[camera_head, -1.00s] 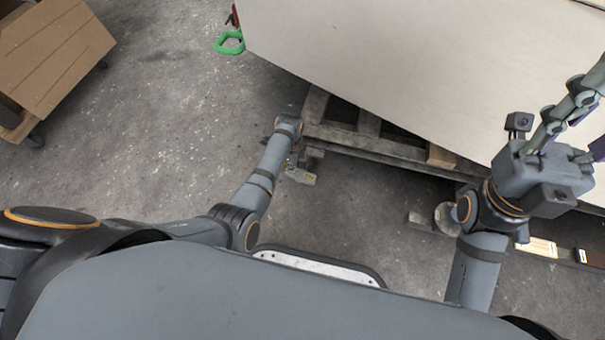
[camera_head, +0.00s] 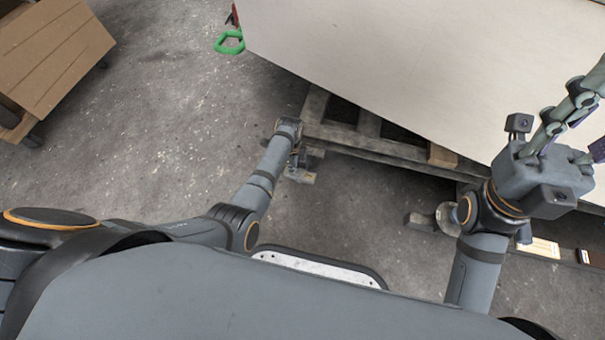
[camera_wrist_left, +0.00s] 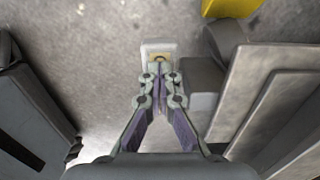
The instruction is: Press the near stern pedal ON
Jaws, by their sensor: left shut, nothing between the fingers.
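A small pedal with a pale plate and a yellowish patch (camera_wrist_left: 158,46) shows at the top middle of the left wrist view. In the head view the pedal (camera_head: 301,177) sits low by the corner of the wooden frame, partly hidden by my arm. My left gripper (camera_wrist_left: 160,70) is shut and empty, its fingertips over the pedal's near part. I cannot tell whether they touch it, or whether the pedal is down. In the head view my left gripper (camera_head: 295,160) is mostly hidden under its wrist. My right gripper (camera_head: 592,105) is raised at the right edge, its tips cut off.
A large pale plywood panel (camera_head: 400,60) lies on the wooden frame (camera_head: 380,148), close to my left wrist. A green handle (camera_head: 229,42) hangs at its far left corner. A brown wooden piece (camera_head: 50,55) stands top left. The concrete floor (camera_head: 180,110) between is clear.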

